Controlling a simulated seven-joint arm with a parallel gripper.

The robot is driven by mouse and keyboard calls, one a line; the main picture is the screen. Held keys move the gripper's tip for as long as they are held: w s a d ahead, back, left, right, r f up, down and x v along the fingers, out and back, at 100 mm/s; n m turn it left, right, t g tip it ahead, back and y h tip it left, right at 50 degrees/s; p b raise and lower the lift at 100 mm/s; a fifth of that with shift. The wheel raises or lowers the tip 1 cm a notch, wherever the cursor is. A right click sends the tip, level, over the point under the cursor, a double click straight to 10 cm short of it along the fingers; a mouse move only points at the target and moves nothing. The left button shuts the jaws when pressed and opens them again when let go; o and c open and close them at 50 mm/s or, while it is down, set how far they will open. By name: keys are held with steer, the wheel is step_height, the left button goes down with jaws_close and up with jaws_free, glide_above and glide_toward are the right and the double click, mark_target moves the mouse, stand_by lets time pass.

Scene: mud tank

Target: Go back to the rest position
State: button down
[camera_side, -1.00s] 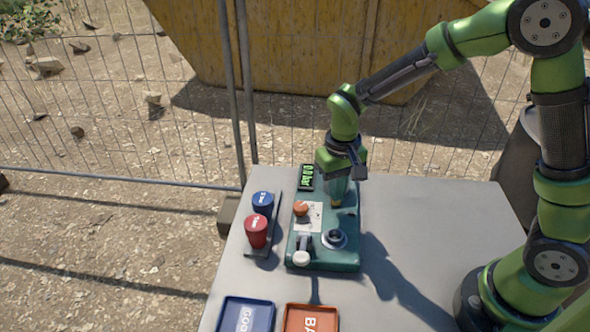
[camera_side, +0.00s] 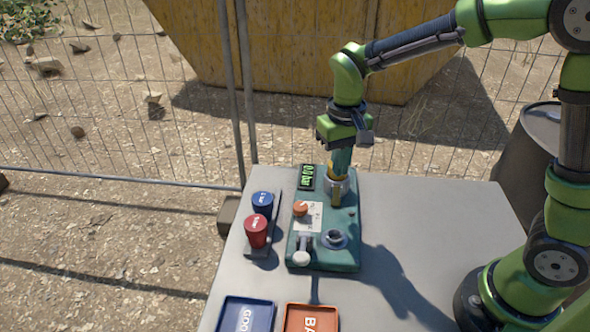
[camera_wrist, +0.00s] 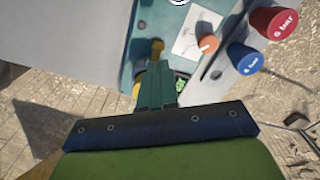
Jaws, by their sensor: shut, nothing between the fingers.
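My gripper (camera_side: 342,160) is shut and empty, pointing down above the far end of the green test unit (camera_side: 343,262). In the wrist view the closed fingers (camera_wrist: 156,88) cover part of the unit. The unit carries a display (camera_side: 307,177) reading 0.0 bar, an orange knob (camera_side: 300,208), a white-ended lever (camera_side: 302,258) and a round port (camera_side: 335,238). A metal fitting with a yellow lever (camera_side: 336,195) stands just below the fingertips. I cannot tell the exact gap between them.
A blue tray (camera_side: 246,316) and an orange tray (camera_side: 311,318) lie at the front. The table's right part (camera_side: 430,215) is clear. A wire fence (camera_side: 120,182) stands behind.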

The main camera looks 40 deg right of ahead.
steer(key=shift+r, duration=0.15)
steer(key=s+d+r+m+t+y, duration=0.1)
steer(key=s+d+r+t+y, duration=0.1)
steer(key=s+r+t, duration=0.5)
steer(key=s+d+r, duration=0.1)
steer(key=s+r, duration=0.2)
steer(key=s, duration=0.4)
steer(key=shift+d+r, duration=0.15)
steer(key=shift+d, duration=0.15)
stand_by(0.4)
